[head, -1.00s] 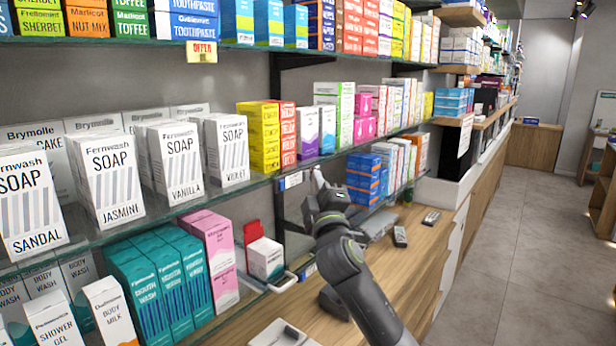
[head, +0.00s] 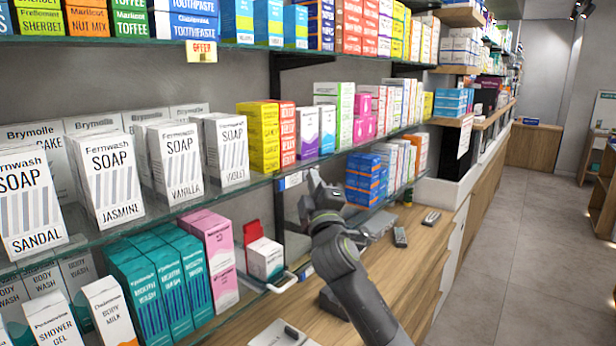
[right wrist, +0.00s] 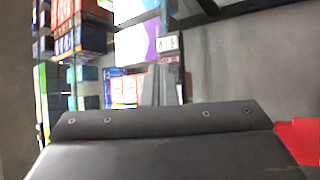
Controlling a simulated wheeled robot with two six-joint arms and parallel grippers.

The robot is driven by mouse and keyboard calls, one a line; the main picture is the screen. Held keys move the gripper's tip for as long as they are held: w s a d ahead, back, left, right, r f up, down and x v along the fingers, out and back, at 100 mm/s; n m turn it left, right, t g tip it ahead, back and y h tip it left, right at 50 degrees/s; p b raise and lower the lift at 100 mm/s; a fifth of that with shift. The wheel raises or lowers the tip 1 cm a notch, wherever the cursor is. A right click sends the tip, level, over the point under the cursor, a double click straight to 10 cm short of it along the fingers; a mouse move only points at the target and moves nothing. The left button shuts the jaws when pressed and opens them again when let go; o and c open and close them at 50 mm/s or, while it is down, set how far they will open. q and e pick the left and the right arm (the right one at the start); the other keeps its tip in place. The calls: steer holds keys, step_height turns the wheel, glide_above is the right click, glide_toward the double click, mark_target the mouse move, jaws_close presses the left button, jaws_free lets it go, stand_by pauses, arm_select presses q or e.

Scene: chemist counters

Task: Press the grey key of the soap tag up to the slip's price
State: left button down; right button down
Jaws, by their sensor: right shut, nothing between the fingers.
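Several white Fernwash soap boxes (head: 227,150) stand on the middle glass shelf in the head view. A small tag (head: 290,180) with a white face and dark part hangs on that shelf's front edge, to their right. It also shows in the right wrist view (right wrist: 168,43); its digits are too small to read. My right gripper (head: 314,178) is just right of the tag, shut and empty. In the right wrist view its fingertips (right wrist: 160,84) point up close below the tag; I cannot tell whether they touch it. I cannot identify the slip for certain. My left gripper is out of view.
A white paper (head: 465,136) is on a dark panel at the right. Blue and orange boxes (head: 363,178) stand behind the gripper. The wooden counter (head: 425,262) is mostly clear.

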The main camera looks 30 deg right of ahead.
steer(key=shift+s, duration=0.1)
steer(key=shift+s+d+p, duration=0.3)
steer(key=shift+s+d, duration=0.05)
steer(key=shift+s, duration=0.35)
steer(key=s, duration=0.1)
steer(key=s+d, duration=0.1)
steer(key=s, duration=0.1)
steer(key=s+d+p, duration=0.1)
steer(key=shift+s, duration=0.3)
steer(key=shift+a, duration=0.1)
stand_by(0.6)
